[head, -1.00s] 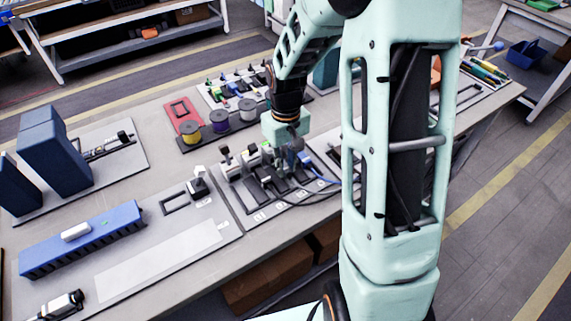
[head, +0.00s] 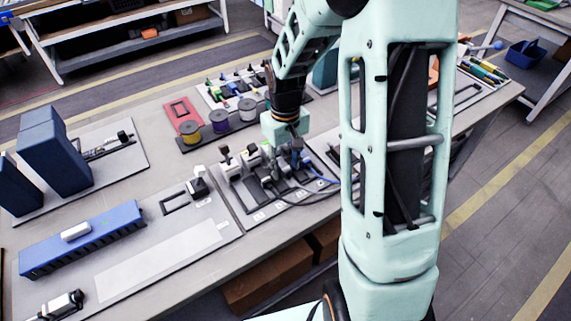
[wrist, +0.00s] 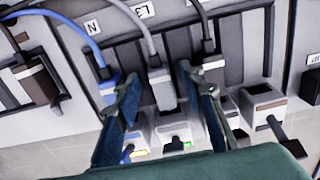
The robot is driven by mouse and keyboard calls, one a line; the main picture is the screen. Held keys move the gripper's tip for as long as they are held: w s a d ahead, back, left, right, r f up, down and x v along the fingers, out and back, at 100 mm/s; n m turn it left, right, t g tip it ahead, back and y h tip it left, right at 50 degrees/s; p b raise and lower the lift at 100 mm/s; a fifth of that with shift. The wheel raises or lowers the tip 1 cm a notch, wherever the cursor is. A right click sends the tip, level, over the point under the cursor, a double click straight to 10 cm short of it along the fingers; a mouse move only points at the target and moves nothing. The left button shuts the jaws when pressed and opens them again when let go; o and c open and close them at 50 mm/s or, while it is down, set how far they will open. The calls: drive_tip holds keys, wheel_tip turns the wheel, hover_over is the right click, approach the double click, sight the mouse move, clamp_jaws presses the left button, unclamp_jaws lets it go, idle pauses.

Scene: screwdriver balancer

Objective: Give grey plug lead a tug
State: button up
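The grey plug (wrist: 162,88) with its grey lead (wrist: 143,30) stands in the middle of the wrist view. My gripper (wrist: 160,88) is open, with one blue-grey finger on each side of the grey plug and gaps visible between. A blue plug (wrist: 109,88) on a blue lead is just left of the left finger. A black plug (wrist: 211,68) on a dark lead is close to the right finger. In the head view my gripper (head: 287,153) is down at the connector board (head: 233,190), and the plugs there are too small to tell apart.
Another black plug (wrist: 37,82) is at left. Coloured spools (head: 220,121) and a red frame (head: 184,116) stand behind the board. A blue rail (head: 85,240) lies front left.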

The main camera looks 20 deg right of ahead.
sight(285, 167)
drive_tip(key=shift+r, duration=0.15)
wheel_tip(285, 167, up, 12)
idle(0.3)
idle(0.6)
